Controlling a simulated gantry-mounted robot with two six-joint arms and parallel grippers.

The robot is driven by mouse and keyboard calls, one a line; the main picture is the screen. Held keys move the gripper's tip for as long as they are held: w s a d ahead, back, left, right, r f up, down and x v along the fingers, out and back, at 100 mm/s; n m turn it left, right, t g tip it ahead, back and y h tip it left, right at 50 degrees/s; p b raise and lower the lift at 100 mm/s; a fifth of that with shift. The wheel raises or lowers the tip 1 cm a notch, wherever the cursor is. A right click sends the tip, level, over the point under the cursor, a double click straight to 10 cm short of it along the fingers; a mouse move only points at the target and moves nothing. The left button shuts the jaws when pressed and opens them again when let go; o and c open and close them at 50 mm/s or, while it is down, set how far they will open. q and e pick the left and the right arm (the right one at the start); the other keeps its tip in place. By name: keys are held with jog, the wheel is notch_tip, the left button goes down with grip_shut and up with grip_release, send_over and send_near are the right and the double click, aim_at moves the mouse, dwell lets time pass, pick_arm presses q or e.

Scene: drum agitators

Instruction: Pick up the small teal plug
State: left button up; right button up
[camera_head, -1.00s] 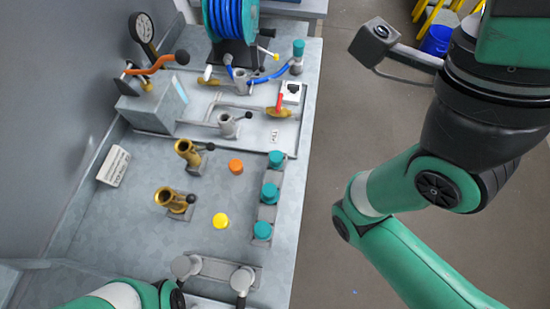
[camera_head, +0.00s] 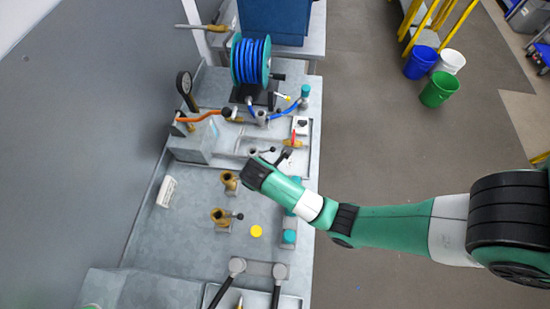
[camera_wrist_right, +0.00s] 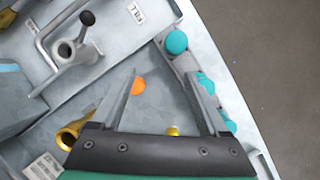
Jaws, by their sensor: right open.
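Three round teal plugs stand in a row on a grey strip along the bench's right side. The right wrist view shows the far plug (camera_wrist_right: 176,42), the middle plug (camera_wrist_right: 206,83) and the near plug (camera_wrist_right: 230,126). In the head view the near plug (camera_head: 289,236) is clear, while my right arm partly covers the others. I cannot tell which is the small one. My right gripper (camera_wrist_right: 162,75) is open and empty above the bench, with the plug row to its right. My left gripper is out of view.
An orange cap (camera_wrist_right: 138,86) and a yellow cap (camera_head: 256,231) lie on the bench left of the row. Brass fittings (camera_head: 220,216) stand further left. A blue hose reel (camera_head: 250,62) is at the back.

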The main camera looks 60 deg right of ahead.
jog(key=shift+g, duration=0.3)
jog(key=s+d+f, duration=0.1)
jog(key=f, duration=0.1)
jog(key=s+d+f+b, duration=0.1)
jog(key=s, duration=0.1)
jog(key=shift+s+d+f, duration=0.1)
jog(key=shift+d+f, duration=0.2)
jog(key=shift+f, duration=0.05)
jog(key=shift+d+f, duration=0.15)
jog(key=shift+f, duration=0.15)
jog(key=b+x, duration=0.1)
jog(key=x, duration=0.4)
jog(key=shift+s+d, duration=0.15)
jog(key=shift+d, duration=0.05)
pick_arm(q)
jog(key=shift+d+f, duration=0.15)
pick_arm(e)
grip_shut()
